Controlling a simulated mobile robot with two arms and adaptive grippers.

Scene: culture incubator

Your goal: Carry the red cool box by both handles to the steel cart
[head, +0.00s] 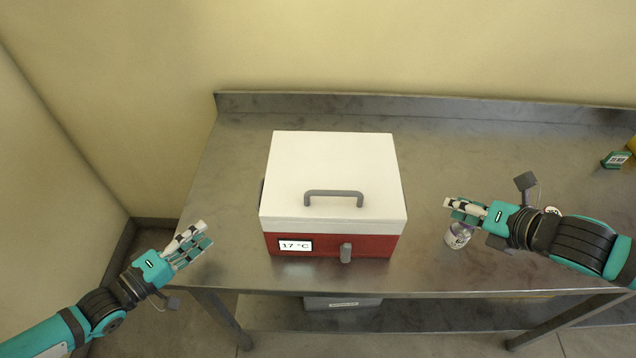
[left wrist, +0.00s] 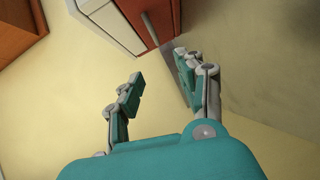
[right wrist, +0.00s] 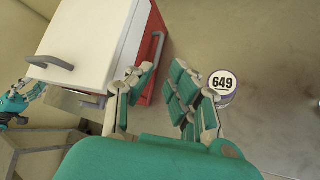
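The red cool box (head: 330,243) has a white lid with a grey top handle and a "17 °C" label on its front. It stands on a steel table. A side handle (left wrist: 150,28) shows in the left wrist view. The box also shows in the right wrist view (right wrist: 88,38). I cannot make out a separate steel cart.
A small jar (head: 457,236) labelled "649" in the right wrist view stands under my right gripper. A green box (head: 616,160) is at the far right of the steel table (head: 480,140). A raised lip runs along the table's back. A grey box (head: 342,303) sits below.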

